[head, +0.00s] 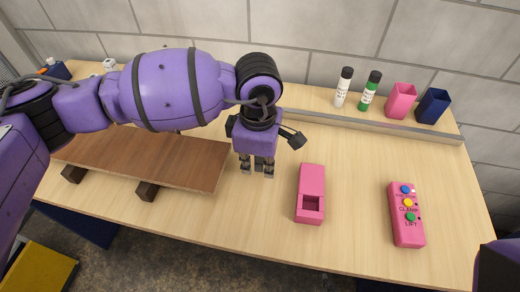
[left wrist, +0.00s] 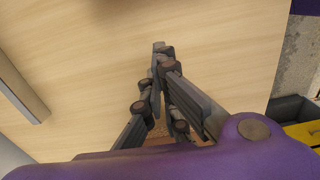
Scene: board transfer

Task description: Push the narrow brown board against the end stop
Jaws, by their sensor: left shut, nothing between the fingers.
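A brown board (head: 150,158) lies at the left of the table, raised on dark blocks; my left arm hides part of its far side. My left gripper (head: 257,170) points down just right of the board's right end. Its fingers are together and empty. I cannot tell whether they touch the board. In the left wrist view the closed fingers (left wrist: 160,80) are over pale table wood, with a little brown surface near their base. No part is clearly recognisable as the end stop. My right gripper is not in view.
A pink block with a recess (head: 310,190) and a pink button box (head: 406,215) lie right of my left gripper. A grey rail (head: 390,129) runs along the back. Behind it stand two markers (head: 367,92), a pink cup (head: 399,101) and a blue cup (head: 432,105).

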